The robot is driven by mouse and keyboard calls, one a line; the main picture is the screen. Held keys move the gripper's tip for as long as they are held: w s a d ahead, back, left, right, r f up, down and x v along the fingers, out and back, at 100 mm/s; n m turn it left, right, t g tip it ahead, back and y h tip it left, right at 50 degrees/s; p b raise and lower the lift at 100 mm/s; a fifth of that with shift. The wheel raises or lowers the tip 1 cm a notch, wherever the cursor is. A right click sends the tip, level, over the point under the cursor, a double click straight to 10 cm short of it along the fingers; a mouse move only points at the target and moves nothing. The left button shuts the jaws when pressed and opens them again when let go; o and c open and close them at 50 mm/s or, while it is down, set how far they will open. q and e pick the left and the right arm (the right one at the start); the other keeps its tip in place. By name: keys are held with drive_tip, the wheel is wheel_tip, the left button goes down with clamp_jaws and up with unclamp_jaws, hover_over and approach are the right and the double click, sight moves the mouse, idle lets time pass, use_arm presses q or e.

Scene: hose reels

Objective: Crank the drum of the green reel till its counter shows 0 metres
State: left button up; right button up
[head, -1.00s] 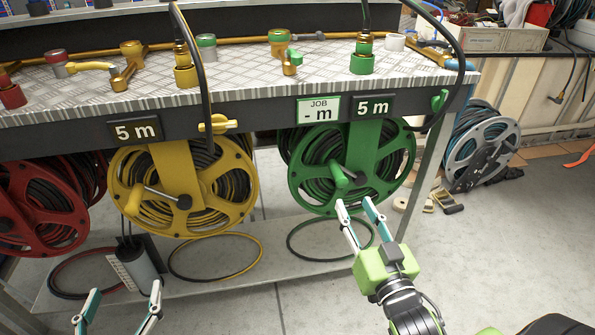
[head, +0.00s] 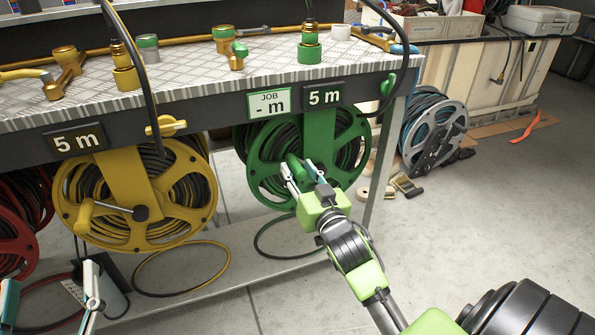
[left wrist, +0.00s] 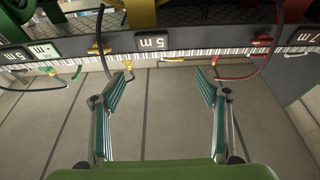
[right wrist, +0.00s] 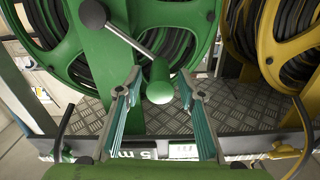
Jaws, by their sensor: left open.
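The green reel (head: 345,180) hangs under the bench, its counter (head: 324,96) reading 5 m. A JOB sign (head: 269,103) beside it reads "- m". The crank's green grip (right wrist: 160,84) stands out from the drum at the end of a metal arm (right wrist: 130,38). My right gripper (head: 291,172) is at this grip; in the right wrist view (right wrist: 160,82) its fingers are open on either side of it, with visible gaps. My left gripper (head: 48,277) is open and empty at the lower left, in front of the yellow reel's side; it also shows in the left wrist view (left wrist: 165,78).
A yellow reel (head: 190,200) with a 5 m counter (head: 73,140) and a red reel (head: 15,225) hang to the left. A black hose (head: 385,90) arches at the bench's right end. A grey reel (head: 440,125) stands on the floor at right. Floor in front is clear.

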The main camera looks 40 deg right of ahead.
use_arm(q)
drive_tip(key=shift+s+r+t+h, duration=0.25)
drive_tip(key=shift+r+t+h, duration=0.05)
drive_tip(key=shift+r, duration=0.35)
use_arm(e)
drive_tip(key=shift+w+d, duration=0.15)
drive_tip(key=shift+w, duration=0.4)
clamp_jaws()
use_arm(q)
drive_tip(key=shift+w+f, duration=0.1)
use_arm(e)
drive_tip(key=shift+r, duration=0.1)
